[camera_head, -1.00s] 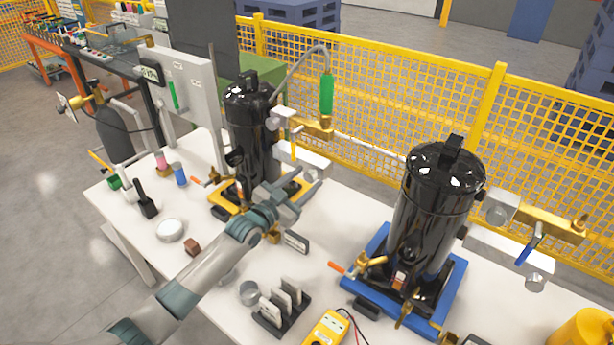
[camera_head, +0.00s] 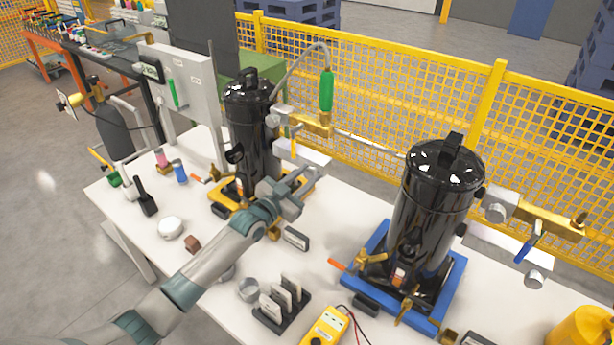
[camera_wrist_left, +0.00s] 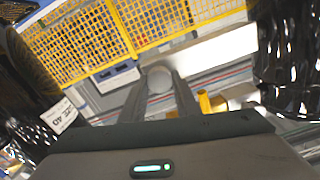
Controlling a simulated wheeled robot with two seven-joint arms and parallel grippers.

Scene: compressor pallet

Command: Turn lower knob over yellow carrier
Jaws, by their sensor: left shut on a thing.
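The yellow carrier (camera_head: 228,203) holds a black compressor (camera_head: 247,125) upright on the table. An upper grey knob (camera_head: 277,116) shows beside the brass fitting near its top. My left gripper (camera_head: 308,180) is low at the compressor's right side, below a white plate (camera_head: 308,153). In the left wrist view, my left gripper (camera_wrist_left: 158,88) is shut on a round grey knob (camera_wrist_left: 159,77), whose face shows between the fingertips. In the head view my gripper hides this lower knob. My right gripper is in neither view now.
A second black compressor (camera_head: 432,205) stands on a blue carrier (camera_head: 449,298) to the right. A yellow meter (camera_head: 325,329), a black rack (camera_head: 281,313) and a metal cup (camera_head: 248,289) are at the front. A yellow mesh fence (camera_head: 400,115) runs behind the table.

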